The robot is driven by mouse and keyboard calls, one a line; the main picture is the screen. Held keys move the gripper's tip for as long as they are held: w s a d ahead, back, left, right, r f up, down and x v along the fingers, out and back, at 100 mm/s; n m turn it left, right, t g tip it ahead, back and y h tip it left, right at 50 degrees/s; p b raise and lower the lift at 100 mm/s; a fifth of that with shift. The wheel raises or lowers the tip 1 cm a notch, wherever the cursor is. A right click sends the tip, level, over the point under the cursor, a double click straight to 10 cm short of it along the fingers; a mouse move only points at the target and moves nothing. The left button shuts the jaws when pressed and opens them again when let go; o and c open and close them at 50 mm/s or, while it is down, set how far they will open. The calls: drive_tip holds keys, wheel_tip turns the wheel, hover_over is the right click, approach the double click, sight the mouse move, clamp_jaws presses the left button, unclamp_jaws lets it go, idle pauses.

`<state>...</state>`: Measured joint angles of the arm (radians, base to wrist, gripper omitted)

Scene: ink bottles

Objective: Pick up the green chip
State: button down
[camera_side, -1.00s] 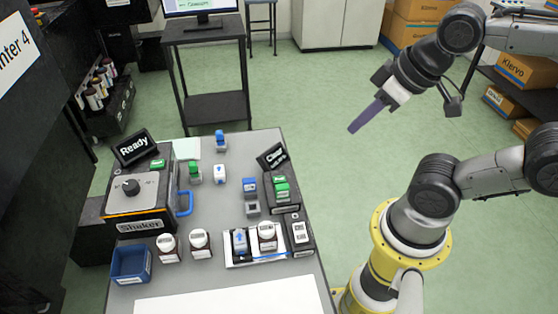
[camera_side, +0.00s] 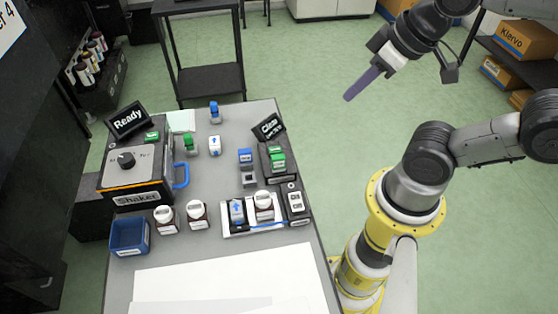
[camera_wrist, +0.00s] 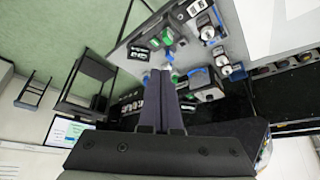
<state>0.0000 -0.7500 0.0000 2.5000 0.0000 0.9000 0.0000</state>
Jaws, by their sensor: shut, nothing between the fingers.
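Several green pieces show in the side view, and I cannot tell for sure which is the green chip. One green-topped piece (camera_side: 187,146) stands on the grey table right of the shaker. A green block (camera_side: 277,160) sits on the dark holder by the "Clear" sign. A small green button-like piece (camera_side: 152,137) lies on top of the shaker at the back. My gripper (camera_side: 348,97) is shut and empty, high in the air right of the table, apart from all of them. Its long purple fingers (camera_wrist: 159,74) lie together in the wrist view, covering part of the table.
The shaker (camera_side: 138,176) stands at the table's left with a blue handle. Blue-topped pieces (camera_side: 214,113), two white-capped bottles, a blue bin (camera_side: 130,236) and a white tray (camera_side: 277,222) with bottles share the table. White sheets (camera_side: 220,280) cover its front.

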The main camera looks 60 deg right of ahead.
idle(0.4)
drive_tip(key=c, duration=0.6)
unclamp_jaws()
drive_tip(key=shift+c, duration=0.2)
